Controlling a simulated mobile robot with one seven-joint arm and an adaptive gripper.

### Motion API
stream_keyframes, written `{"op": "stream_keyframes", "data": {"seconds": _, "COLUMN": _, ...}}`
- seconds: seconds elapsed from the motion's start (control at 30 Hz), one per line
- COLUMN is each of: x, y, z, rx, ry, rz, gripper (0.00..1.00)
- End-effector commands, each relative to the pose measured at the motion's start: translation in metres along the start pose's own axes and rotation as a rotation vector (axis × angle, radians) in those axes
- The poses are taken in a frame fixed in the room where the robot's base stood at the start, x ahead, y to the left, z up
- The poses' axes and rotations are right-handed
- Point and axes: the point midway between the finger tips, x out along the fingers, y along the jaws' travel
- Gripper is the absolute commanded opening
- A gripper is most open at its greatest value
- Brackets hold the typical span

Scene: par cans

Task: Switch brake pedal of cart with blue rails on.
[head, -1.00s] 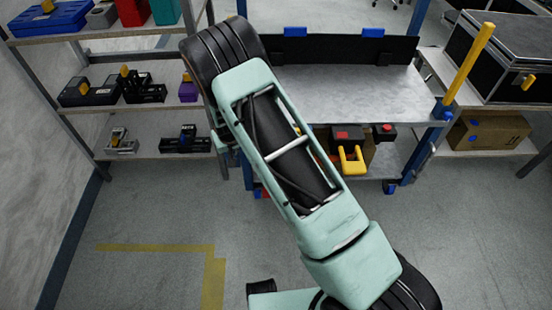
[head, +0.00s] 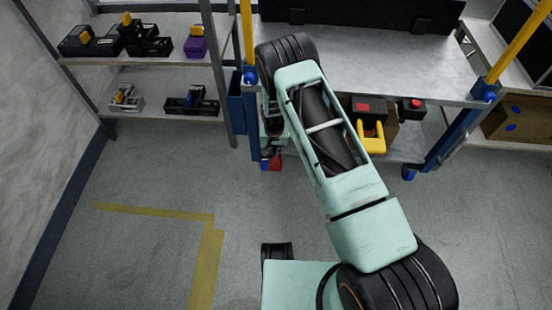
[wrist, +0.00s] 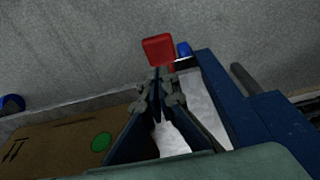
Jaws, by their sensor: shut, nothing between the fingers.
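The cart with blue rails (head: 439,140) has grey metal shelves and stands in front of me. Its red brake pedal (head: 275,163) shows low at the cart's left front corner, beside a blue wheel part (head: 265,162). In the wrist view the red pedal (wrist: 158,50) lies just beyond the fingertips, with the blue wheel part (wrist: 184,49) to its right. My gripper (wrist: 160,78) is shut and empty, pointing towards the pedal. A small gap seems to lie between them, but contact is hard to judge. In the head view my arm largely hides the gripper.
A yellow-handled item (head: 372,138) and a red-topped dark box (head: 411,109) sit on the cart's lower shelf. A storage rack (head: 150,55) stands at left. A cardboard box (head: 520,120) is at right. The floor in front is clear, with yellow tape (head: 207,265).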

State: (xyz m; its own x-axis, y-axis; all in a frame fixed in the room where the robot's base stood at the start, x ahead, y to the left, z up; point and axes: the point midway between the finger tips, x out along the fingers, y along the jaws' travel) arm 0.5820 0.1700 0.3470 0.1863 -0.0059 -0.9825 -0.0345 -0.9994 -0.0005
Motion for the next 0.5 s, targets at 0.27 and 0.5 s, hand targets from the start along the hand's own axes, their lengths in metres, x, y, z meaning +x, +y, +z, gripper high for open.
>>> {"op": "stream_keyframes", "data": {"seconds": 0.27, "x": 0.046, "y": 0.001, "z": 0.002, "rx": 0.000, "ry": -0.002, "rz": 0.001, "gripper": 0.00}}
{"op": "stream_keyframes", "data": {"seconds": 0.5, "x": 0.085, "y": 0.001, "z": 0.002, "rx": 0.000, "ry": -0.001, "rz": 0.001, "gripper": 0.00}}
